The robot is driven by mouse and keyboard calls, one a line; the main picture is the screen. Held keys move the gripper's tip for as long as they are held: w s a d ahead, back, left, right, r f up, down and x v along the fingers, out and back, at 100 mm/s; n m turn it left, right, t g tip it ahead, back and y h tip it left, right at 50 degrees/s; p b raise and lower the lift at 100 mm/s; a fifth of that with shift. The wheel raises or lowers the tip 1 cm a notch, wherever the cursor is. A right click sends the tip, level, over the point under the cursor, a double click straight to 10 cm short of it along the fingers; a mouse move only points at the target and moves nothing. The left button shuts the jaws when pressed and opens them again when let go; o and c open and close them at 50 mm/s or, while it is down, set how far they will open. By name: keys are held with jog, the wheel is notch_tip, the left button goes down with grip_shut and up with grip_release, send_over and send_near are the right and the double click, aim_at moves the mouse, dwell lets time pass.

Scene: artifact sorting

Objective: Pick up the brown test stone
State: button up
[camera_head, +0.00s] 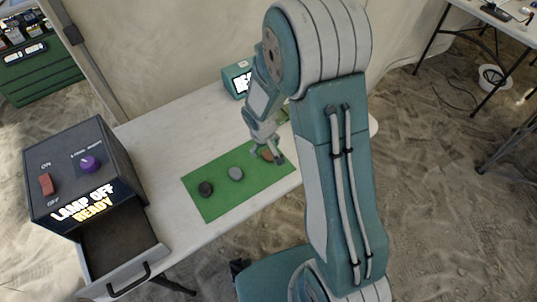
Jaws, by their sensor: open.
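The brown test stone (267,155) lies on the right part of a green mat (214,210) on the white table. My gripper (267,157) is open and points down at the brown stone, with its fingers around or just above it. The fingers partly cover the stone, and I cannot tell whether they touch it. A grey stone (236,173) lies in the middle of the mat and a black stone (206,189) lies at its left.
A dark box (88,170) with a red switch, a purple knob and an open drawer (122,258) stands left on the table (187,128). A teal device (237,80) stands behind the mat. My arm hides the table's right part.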

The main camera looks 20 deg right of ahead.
aim_at(268, 155)
jog(key=shift+w+d+f, duration=0.15)
jog(key=shift+f, duration=0.6)
jog(key=shift+w+d+f, duration=0.15)
jog(key=shift+d+f, duration=0.05)
jog(key=shift+f, duration=0.6)
jog(key=shift+w+d+f, duration=0.15)
jog(key=shift+f, duration=0.6)
jog(key=c, duration=1.2)
